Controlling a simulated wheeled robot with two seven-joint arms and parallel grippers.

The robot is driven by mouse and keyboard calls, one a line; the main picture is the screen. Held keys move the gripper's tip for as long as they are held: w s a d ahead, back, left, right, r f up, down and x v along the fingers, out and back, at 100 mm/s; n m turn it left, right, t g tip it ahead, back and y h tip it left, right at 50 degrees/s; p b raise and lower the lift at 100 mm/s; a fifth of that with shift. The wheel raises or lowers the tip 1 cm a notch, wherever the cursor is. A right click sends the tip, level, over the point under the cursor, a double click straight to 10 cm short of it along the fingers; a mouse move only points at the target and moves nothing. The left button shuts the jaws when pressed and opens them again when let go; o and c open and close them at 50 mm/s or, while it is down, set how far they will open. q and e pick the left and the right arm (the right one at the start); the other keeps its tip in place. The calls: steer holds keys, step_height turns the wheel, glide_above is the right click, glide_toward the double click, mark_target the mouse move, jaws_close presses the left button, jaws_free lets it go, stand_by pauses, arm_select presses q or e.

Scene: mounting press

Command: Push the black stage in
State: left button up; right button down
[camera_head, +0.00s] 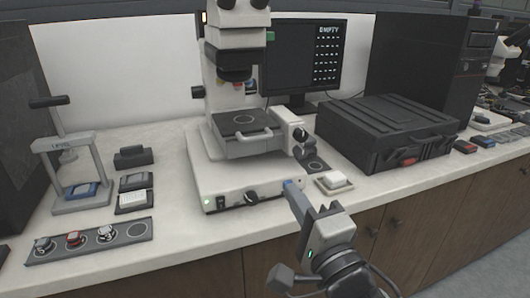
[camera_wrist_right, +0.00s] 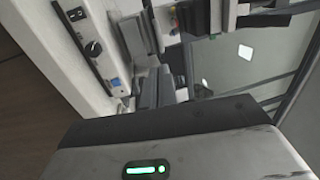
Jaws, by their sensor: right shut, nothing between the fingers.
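The microscope (camera_head: 237,60) stands on the bench. Its dark stage (camera_head: 258,127), with a round mark on top and a light handle along its front edge, juts forward above the white base (camera_head: 215,180). My right gripper (camera_head: 289,190) is shut and empty, at the front right corner of the base, lower than the stage and apart from it. In the right wrist view, the fingers (camera_wrist_right: 158,90) point toward the base (camera_wrist_right: 70,45) beside a small blue patch; whether they touch it I cannot tell. My left gripper is not in view.
A black case (camera_head: 385,125) and a white block on a pad (camera_head: 334,182) stand right of the microscope. A small press (camera_head: 70,170) and a tray with round samples (camera_head: 90,242) are at left. A monitor (camera_head: 300,55) stands behind. The bench's front edge is close.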

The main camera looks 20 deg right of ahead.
steer(key=w+b, duration=0.2)
glide_toward(259, 139)
steer(key=w, duration=0.3)
steer(key=w+r, duration=0.1)
steer(key=w, duration=0.1)
steer(key=shift+w, duration=0.6)
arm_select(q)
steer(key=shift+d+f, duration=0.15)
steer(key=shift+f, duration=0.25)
arm_select(e)
steer(key=shift+w+d, duration=0.1)
steer(key=shift+w, duration=0.2)
